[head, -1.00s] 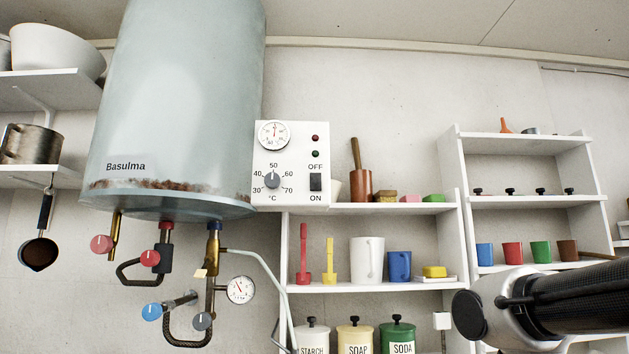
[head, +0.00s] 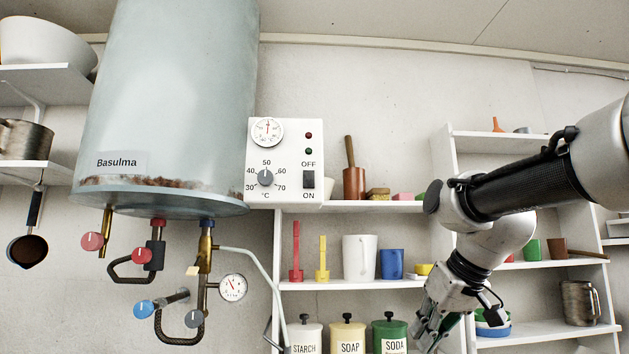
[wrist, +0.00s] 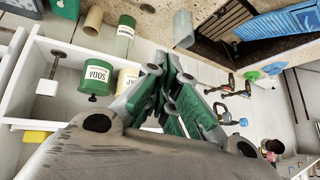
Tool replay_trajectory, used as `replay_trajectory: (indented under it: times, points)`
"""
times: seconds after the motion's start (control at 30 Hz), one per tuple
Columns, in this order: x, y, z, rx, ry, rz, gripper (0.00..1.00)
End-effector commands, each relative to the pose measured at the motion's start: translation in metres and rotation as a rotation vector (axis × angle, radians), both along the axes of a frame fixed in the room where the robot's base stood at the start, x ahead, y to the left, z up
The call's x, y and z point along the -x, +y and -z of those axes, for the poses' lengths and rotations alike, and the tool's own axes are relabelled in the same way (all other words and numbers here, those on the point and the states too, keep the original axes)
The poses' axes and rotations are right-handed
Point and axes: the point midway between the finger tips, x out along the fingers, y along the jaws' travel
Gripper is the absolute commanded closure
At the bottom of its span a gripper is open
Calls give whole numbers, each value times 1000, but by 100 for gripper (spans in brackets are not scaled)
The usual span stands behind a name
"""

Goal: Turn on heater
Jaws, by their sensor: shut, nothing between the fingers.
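The heater is a tall pale grey-blue tank (head: 170,90) marked Basulma, hung on the wall at the left in the head view. Its white control box (head: 286,160) is beside it, with a round gauge, a dial knob (head: 266,178) and a black rocker switch (head: 308,180) between OFF and ON. The two small lamps, red (head: 308,135) and green, look dark. My gripper (head: 425,335) is shut and empty, low and to the right of the box, apart from it. In the wrist view, the green gripper fingers (wrist: 168,85) are together; the control box is not seen there.
Pipes and valve knobs, with a red knob (head: 92,241) and a blue knob (head: 144,307), hang under the tank. Shelves right of the box hold a white jug (head: 359,257), a blue mug (head: 391,264) and canisters (head: 390,337). Bare wall lies above the shelves.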

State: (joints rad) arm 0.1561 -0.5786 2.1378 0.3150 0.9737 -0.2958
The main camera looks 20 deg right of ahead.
Motion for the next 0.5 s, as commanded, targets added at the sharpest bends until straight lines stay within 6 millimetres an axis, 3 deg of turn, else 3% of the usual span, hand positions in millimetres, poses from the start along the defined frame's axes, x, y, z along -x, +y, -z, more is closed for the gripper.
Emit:
replay_trajectory:
  times: [0.03, 0.2, 0.5]
  points:
    - [-15, 4, -26, 12, -67, -57, 100]
    - [-50, 24, -108, 111, -317, -291, 100]
    - [-76, 64, -238, 440, -762, -659, 100]
